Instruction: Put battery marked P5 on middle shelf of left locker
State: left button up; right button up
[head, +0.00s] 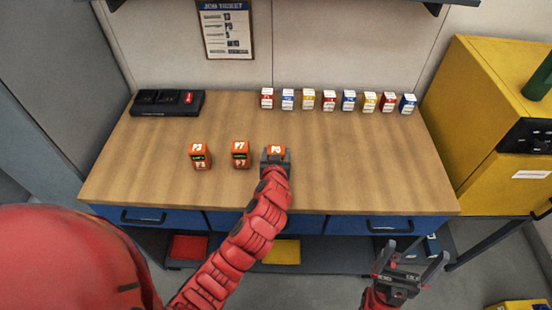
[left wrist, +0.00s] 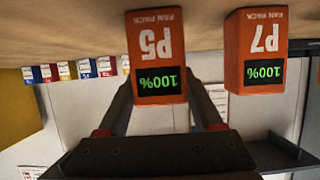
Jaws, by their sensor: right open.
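The orange battery marked P5 (head: 276,150) stands near the front middle of the wooden bench. In the left wrist view, which is upside down, the P5 battery (left wrist: 157,45) shows its marking and a green 100% display. My left gripper (head: 275,160) has its fingers against both sides of this battery; the fingers (left wrist: 160,90) also show in the left wrist view. The battery appears to rest on the bench. My right gripper (head: 410,265) is open and empty, in front of the bench at the right. No locker shelf can be made out.
Battery P7 (head: 240,154) stands just left of P5, and another orange battery, apparently P3 (head: 201,156), is further left. Several small coloured boxes (head: 329,101) line the back. A black charger-like tray (head: 167,102) is back left. A yellow cabinet (head: 480,120) stands right.

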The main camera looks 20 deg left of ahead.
pick_arm(q)
grip_shut()
jog(key=shift+r, duration=0.15)
